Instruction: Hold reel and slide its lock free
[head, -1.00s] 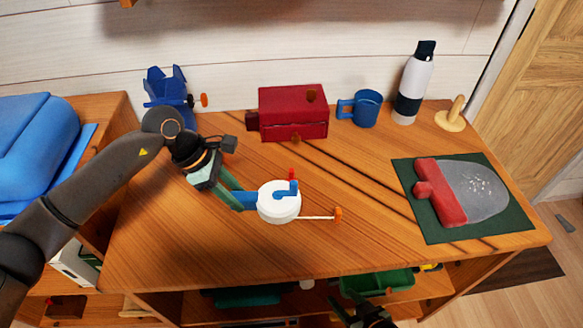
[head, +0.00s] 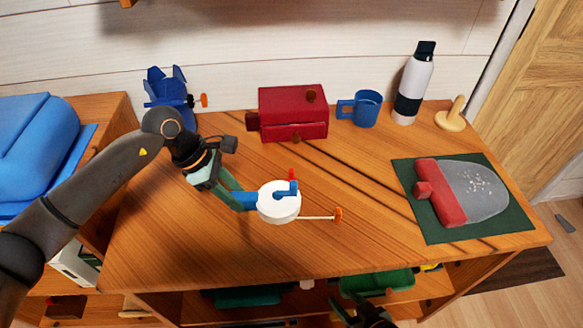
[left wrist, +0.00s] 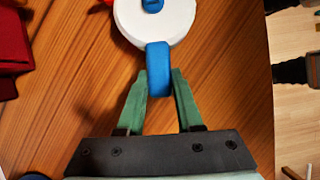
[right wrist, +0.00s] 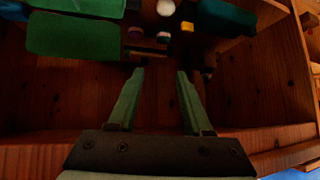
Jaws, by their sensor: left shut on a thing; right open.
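The reel (head: 279,208) is a white disc with a blue handle, a blue crank on top and a red knob (head: 291,174). It is on the wooden table. A pale rod or cord with an orange end (head: 338,214) runs from it to the right. My left gripper (head: 240,199) is shut on the reel's blue handle, which shows between its fingers in the left wrist view (left wrist: 160,84). Which part is the lock I cannot tell. My right gripper (right wrist: 155,72) is open and empty, low at the shelf below the tabletop; in the head view it shows at the bottom edge.
A red box (head: 293,113), blue mug (head: 360,108), bottle (head: 414,82) and wooden peg stand (head: 451,114) line the back. A blue device (head: 167,88) stands back left. A green mat (head: 512,221) with a red-and-grey item lies right. The tabletop's front is clear.

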